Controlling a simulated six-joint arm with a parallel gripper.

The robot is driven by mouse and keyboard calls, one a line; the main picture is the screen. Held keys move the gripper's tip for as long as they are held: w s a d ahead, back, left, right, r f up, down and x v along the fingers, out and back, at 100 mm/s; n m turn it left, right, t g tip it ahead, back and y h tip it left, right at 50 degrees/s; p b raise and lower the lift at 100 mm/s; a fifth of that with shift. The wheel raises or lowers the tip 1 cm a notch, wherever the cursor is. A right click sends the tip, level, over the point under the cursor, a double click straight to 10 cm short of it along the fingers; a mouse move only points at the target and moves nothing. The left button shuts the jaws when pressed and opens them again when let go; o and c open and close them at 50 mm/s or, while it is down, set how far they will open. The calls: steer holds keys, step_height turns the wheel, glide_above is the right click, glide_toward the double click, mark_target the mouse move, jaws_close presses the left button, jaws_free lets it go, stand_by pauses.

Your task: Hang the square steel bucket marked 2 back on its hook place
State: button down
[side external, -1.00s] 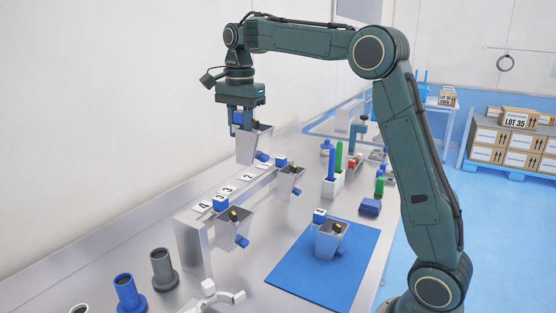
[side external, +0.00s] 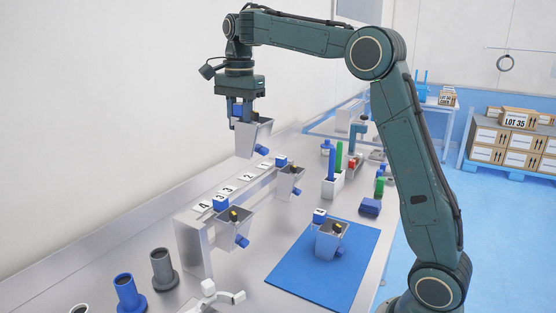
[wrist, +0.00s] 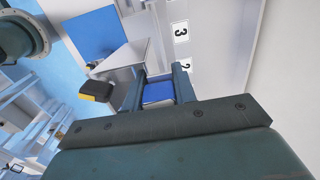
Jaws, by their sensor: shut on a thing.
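My gripper (side external: 242,115) is shut on the blue grip block (wrist: 158,92) of a square steel bucket (side external: 252,140). The bucket hangs in the air above the hook rail (side external: 197,240), and no number on it is readable. It also shows in the wrist view (wrist: 128,62), with a black and yellow part. On the rail, the plate marked 2 (side external: 247,177) has no bucket in front of it; it is partly hidden by my gripper in the wrist view (wrist: 186,66). Buckets hang on both sides, one near plate 3 (side external: 235,223) and one near plate 1 (side external: 290,180).
Another bucket (side external: 327,240), marked 4, stands on the blue mat (side external: 310,283) in front of the rail. Blue and grey cups (side external: 128,292) stand at the near left. A white holder with blue and green upright pieces (side external: 332,187) stands beyond the mat. A wall runs behind the rail.

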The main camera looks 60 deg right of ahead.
steer(key=s+d+f, duration=0.3)
steer(key=d+f, duration=0.1)
steer(key=f, duration=0.3)
steer(key=s+d+f, duration=0.4)
steer(key=d+f, duration=0.1)
steer(key=f, duration=0.3)
steer(key=shift+d, duration=0.25)
steer(key=shift+w, duration=0.25)
steer(key=shift+w+f, duration=0.35)
steer(key=shift+w, duration=0.75)
steer(key=shift+w+f, duration=0.3)
steer(key=shift+w, duration=0.75)
steer(key=shift+w+f, duration=0.35)
steer(key=shift+w, duration=0.75)
steer(key=shift+f, duration=1.2)
steer(key=shift+f, duration=0.2)
steer(key=c, duration=1)
jaws_free()
steer(key=shift+c, duration=0.2)
